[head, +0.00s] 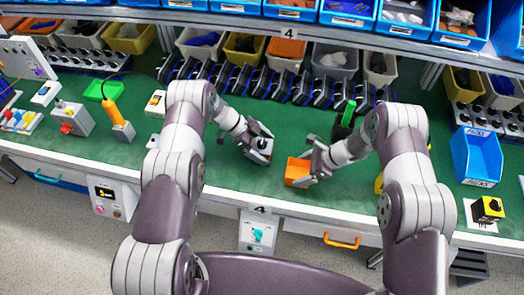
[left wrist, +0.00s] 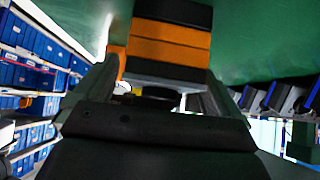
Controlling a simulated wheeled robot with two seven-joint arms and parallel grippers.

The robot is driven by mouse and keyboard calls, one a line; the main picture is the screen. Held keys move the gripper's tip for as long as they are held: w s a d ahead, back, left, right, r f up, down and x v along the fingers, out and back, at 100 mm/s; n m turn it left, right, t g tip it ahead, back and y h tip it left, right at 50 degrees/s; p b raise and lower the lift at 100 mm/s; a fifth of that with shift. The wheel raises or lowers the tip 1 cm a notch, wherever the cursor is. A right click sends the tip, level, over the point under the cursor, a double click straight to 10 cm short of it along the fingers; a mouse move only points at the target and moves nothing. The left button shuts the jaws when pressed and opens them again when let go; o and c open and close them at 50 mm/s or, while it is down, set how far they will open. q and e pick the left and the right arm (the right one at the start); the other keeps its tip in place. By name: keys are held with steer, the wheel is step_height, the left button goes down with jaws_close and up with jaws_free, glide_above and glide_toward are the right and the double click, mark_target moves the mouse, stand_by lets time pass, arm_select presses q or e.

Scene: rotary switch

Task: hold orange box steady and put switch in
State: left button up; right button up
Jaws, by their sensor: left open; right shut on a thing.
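The orange box (head: 297,171) is at the front middle of the green table. My right gripper (head: 309,168) is shut on it from its right side. My left gripper (head: 263,149) is open, to the left of the box and a little farther back. A small grey piece with a dark round top (head: 262,143), which looks like the switch, shows at its fingertips; I cannot tell whether they touch it. In the left wrist view the open fingers (left wrist: 165,95) show with a dark rounded part between them. An orange and black banded block (left wrist: 170,45) is just beyond.
A row of dark and blue parts (head: 275,84) stands along the back of the green table (head: 230,185). An orange-handled tool (head: 116,115) and a red-button box (head: 72,120) are at left. A blue bin (head: 476,158) and a yellow-black box (head: 487,209) are at right.

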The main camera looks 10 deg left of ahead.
arm_select(q)
steer(key=shift+d+f, duration=0.4)
steer(key=shift+d, duration=0.05)
steer(key=c, duration=1.3)
step_height(320, 180, up, 10)
steer(key=shift+a+f, duration=0.1)
steer(key=shift+w+a+f, duration=0.2)
steer(key=shift+a+f, duration=0.2)
steer(key=shift+f, duration=0.2)
steer(key=shift+w+a+f, duration=0.2)
steer(key=shift+a+f, duration=0.2)
steer(key=shift+f, duration=0.2)
steer(key=w+a+m, duration=0.1)
steer(key=a+f+g, duration=0.1)
steer(key=shift+w+a+m, duration=0.35)
steer(key=shift+w+m, duration=0.05)
steer(key=s+d+m+g, duration=0.1)
steer(key=s+d, duration=0.3)
steer(key=d, duration=0.3)
steer(key=s+d+m+g, duration=0.1)
steer(key=s+d, duration=0.3)
steer(key=d, duration=0.3)
steer(key=shift+d+f+m+y, duration=0.15)
steer(key=shift+f+m+y, duration=0.15)
steer(key=shift+f+m, duration=0.1)
